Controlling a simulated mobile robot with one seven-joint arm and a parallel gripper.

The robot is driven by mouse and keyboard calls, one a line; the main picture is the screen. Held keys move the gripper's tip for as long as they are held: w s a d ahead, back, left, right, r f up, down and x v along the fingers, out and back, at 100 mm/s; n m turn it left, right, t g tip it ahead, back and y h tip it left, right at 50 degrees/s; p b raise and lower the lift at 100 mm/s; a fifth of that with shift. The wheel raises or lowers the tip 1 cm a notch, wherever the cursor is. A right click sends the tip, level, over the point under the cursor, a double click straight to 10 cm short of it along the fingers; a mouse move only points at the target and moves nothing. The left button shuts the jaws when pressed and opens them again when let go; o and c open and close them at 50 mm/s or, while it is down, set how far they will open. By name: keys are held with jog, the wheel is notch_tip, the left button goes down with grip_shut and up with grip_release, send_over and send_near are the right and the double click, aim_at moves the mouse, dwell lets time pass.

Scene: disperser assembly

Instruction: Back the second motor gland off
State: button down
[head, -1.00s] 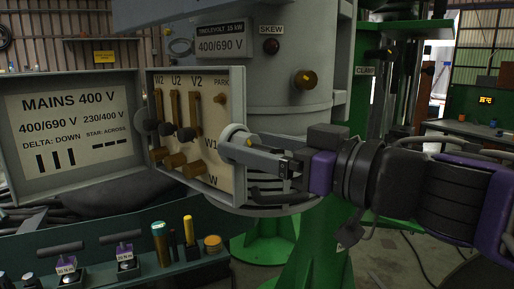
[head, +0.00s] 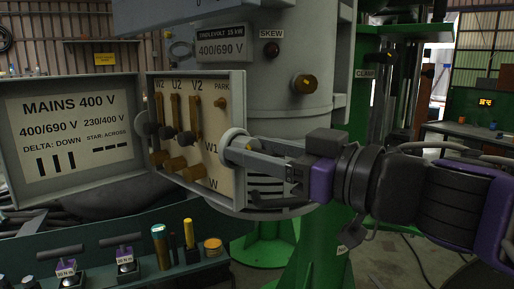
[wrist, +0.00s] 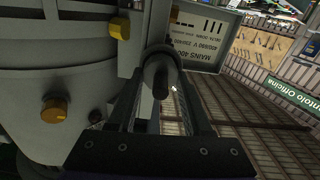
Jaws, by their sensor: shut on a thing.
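The motor is a large grey housing (head: 285,120) with an open terminal box (head: 240,100) on its front. A grey round gland (head: 230,137) sits at the box's right side. My gripper (head: 250,152) comes in from the right and is shut on it. In the wrist view my gripper (wrist: 160,80) has its two fingers either side of the gland, whose grey rounded end (wrist: 160,54) shows with a dark round piece in its middle. The fingers hide part of the gland, and I cannot tell its thread or how far it is turned.
A brass knob (head: 305,83) stands out of the motor to the right. The box's open lid (head: 70,135) stands at the left. Below is a teal bench (head: 195,277) with several tools. A green stand (head: 318,235) is under the motor.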

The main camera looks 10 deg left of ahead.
jog(key=n, duration=0.5)
jog(key=shift+s+f, duration=0.1)
jog(key=n, duration=0.5)
jog(key=shift+s+a+f+n, duration=0.1)
jog(key=shift+f+n, duration=0.05)
jog(key=shift+n, duration=0.15)
jog(key=n, duration=0.5)
jog(key=shift+f+b, duration=0.1)
jog(key=shift+b, duration=0.25)
jog(key=shift+f+n, duration=0.1)
jog(key=shift+n, duration=2.4)
jog(key=shift+c, duration=1.6)
grip_release()
jog(key=shift+s, duration=0.1)
